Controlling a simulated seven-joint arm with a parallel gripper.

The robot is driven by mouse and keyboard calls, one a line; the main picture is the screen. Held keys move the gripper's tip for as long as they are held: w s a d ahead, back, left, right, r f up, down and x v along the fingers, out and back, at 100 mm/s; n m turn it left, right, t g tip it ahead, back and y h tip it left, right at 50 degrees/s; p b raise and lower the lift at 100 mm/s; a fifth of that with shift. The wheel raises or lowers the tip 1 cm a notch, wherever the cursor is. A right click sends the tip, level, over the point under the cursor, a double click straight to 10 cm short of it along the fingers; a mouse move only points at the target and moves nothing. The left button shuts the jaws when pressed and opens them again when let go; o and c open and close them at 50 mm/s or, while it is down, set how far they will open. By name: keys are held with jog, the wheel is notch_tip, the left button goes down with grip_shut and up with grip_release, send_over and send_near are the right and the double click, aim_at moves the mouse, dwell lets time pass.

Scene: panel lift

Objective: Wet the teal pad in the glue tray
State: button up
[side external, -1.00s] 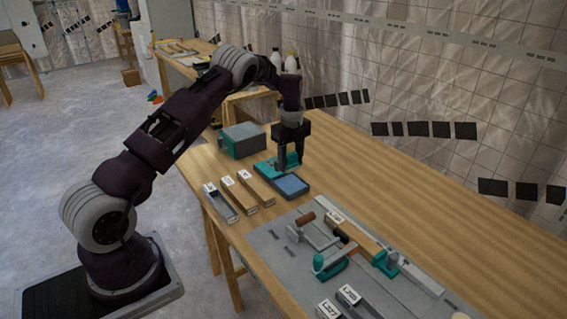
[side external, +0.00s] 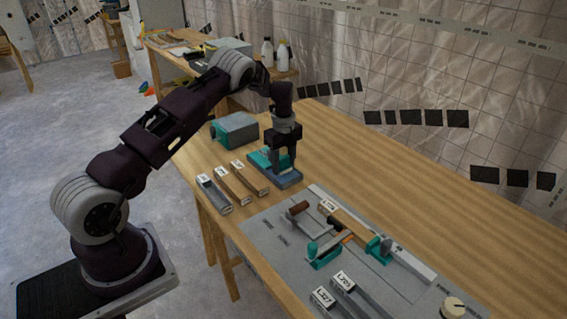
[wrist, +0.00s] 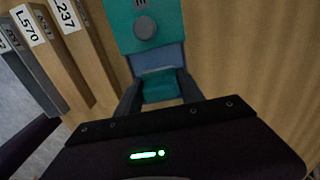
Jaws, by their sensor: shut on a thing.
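The glue tray (side external: 259,161) lies on the bench, with a teal part on its left and a blue bed (side external: 288,182) on its right. In the wrist view, its teal part (wrist: 146,12) with a round grey knob is at the top, and the blue bed (wrist: 171,57) is below it. My gripper (side external: 284,170) points down over the blue bed. It is shut on the teal pad (wrist: 160,86), which shows between the fingers in the wrist view. Whether the pad touches the blue bed is hidden in both views.
Several long labelled blocks (side external: 232,184) lie to the left of the tray. A grey-teal box (side external: 236,130) stands behind it. A grey mat (side external: 270,234) with a clamp fixture (side external: 327,252) and more labelled pieces is in front. The bench on the right is clear.

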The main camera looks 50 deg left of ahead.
aim_at(284, 157)
jog(key=shift+f, duration=0.55)
dwell(1.3)
jog(key=shift+r, duration=3.55)
jog(key=s+d+r+n, duration=0.3)
jog(key=s+d+n, duration=0.4)
jog(key=d+n, duration=0.2)
jog(key=s+d+r+n, duration=0.3)
jog(key=s+d+n, duration=0.5)
jog(key=d, duration=0.3)
jog(key=shift+s+r+n, duration=0.15)
jog(key=shift+s+n, duration=0.15)
jog(key=shift+n, duration=0.2)
